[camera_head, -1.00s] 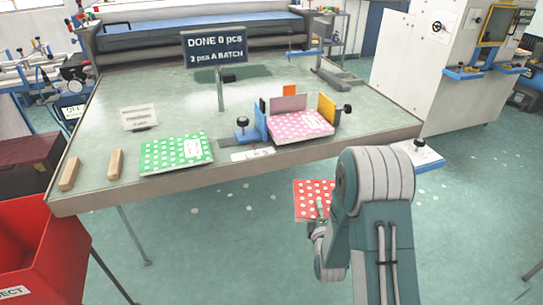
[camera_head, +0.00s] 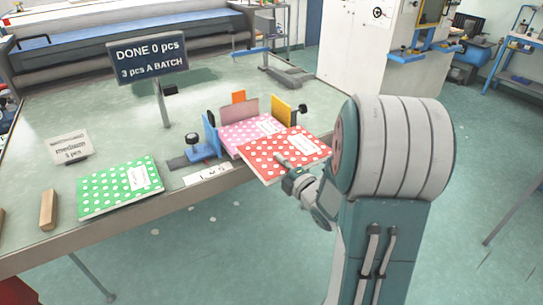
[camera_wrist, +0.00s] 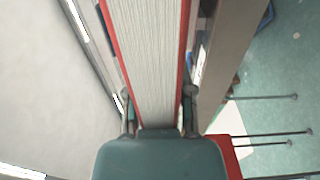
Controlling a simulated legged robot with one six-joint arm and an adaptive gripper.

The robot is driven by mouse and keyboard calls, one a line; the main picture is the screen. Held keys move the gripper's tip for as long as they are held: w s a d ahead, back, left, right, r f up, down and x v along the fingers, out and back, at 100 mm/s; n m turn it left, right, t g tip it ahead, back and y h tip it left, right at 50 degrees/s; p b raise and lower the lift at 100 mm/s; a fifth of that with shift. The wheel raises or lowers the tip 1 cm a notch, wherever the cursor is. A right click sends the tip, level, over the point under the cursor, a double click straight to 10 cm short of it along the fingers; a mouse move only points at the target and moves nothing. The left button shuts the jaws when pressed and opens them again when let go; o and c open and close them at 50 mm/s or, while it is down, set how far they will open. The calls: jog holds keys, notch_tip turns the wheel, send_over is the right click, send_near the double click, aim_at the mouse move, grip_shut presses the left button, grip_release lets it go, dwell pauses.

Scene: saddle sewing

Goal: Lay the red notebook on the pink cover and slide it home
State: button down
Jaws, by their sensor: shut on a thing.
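The red notebook (camera_head: 287,154) with white dots is held by its near edge in my gripper (camera_head: 291,172), which is shut on it. In the wrist view the red notebook (camera_wrist: 150,60) shows its page edges between the two fingers of my gripper (camera_wrist: 160,98). In the head view the notebook is at the table's front edge and overlaps the near right part of the pink cover (camera_head: 236,137). The pink cover lies between a blue upright plate (camera_head: 211,132) and a yellow plate (camera_head: 282,112). Whether the notebook touches the pink cover cannot be told.
A green dotted notebook (camera_head: 120,187) lies to the left on the table (camera_head: 120,115). A wooden block (camera_head: 48,209) is farther left. A sign (camera_head: 149,56) reads "DONE 0 pcs". A small card (camera_head: 70,145) stands behind the green notebook. A pinkish upright plate (camera_head: 239,110) backs the cover.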

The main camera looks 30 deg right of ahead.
aim_at(266, 152)
jog(key=shift+d+r, duration=0.1)
jog(key=shift+s+a, duration=0.15)
jog(key=shift+a, duration=0.3)
jog(key=shift+w, duration=0.35)
jog(key=w, duration=0.3)
jog(key=shift+w+d+f, duration=0.1)
jog(key=shift+d+f, duration=0.1)
jog(key=w, duration=0.3)
jog(key=shift+w+a, duration=0.1)
jog(key=shift+a, duration=0.1)
jog(key=w, duration=0.4)
jog(key=shift+w+f, duration=0.3)
jog(key=shift+w, duration=0.1)
jog(key=shift+f, duration=0.65)
jog(key=shift+f, duration=0.25)
